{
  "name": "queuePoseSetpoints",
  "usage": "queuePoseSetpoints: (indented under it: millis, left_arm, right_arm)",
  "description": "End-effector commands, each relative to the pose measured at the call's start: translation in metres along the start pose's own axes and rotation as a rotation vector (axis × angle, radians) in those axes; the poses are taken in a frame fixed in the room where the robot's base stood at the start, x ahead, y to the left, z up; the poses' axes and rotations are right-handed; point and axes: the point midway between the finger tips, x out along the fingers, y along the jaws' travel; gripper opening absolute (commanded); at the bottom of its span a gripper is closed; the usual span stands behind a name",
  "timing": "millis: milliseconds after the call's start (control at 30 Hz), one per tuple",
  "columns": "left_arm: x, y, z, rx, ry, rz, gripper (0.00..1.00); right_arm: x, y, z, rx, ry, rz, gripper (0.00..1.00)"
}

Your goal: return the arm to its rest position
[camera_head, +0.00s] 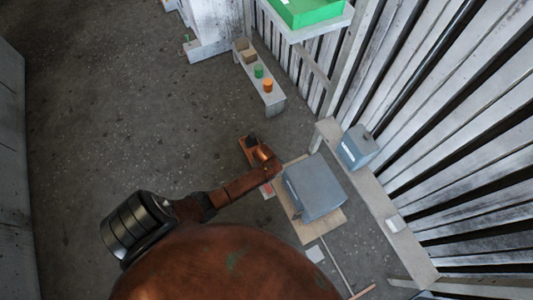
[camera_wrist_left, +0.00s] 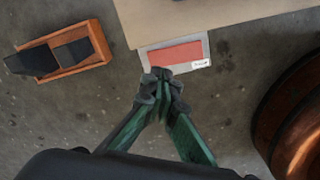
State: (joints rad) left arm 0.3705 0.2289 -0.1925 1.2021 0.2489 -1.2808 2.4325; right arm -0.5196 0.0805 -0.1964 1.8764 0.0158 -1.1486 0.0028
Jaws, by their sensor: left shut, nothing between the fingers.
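My left arm reaches in from the lower left in the head view, its rust-brown forearm ending above the floor beside the tan board. Its gripper is hidden below the wrist there. In the left wrist view my left gripper (camera_wrist_left: 163,78) has green fingers with dark tips, closed together and empty. The tips appear just in front of a grey plate with a red pad (camera_wrist_left: 176,54); whether they touch it I cannot tell. My right gripper is not in view.
A grey housing (camera_head: 316,192) sits on the tan board (camera_head: 322,229). An orange tray with black pieces (camera_wrist_left: 66,59) lies nearby. A bench along the slatted wall holds a grey-blue box (camera_head: 357,147). A low shelf (camera_head: 272,99) holds several small parts. Floor at left is clear.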

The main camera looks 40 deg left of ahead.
Motion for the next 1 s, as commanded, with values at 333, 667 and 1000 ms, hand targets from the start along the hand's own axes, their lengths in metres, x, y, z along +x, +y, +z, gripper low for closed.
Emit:
queuePoseSetpoints:
  millis: [333, 667, 1000]
  left_arm:
    - [0.000, 0.000, 0.000, 0.000, 0.000, 0.000, 0.00]
    - [0.018, -0.047, -0.030, 0.294, -0.003, -0.017, 0.00]
    - [0.029, -0.165, -0.106, 1.125, -0.032, -0.029, 0.00]
  right_arm:
    - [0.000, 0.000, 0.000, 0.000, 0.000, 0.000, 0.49]
    - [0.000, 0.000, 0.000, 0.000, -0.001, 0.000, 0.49]
    - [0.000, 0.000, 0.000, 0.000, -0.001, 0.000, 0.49]
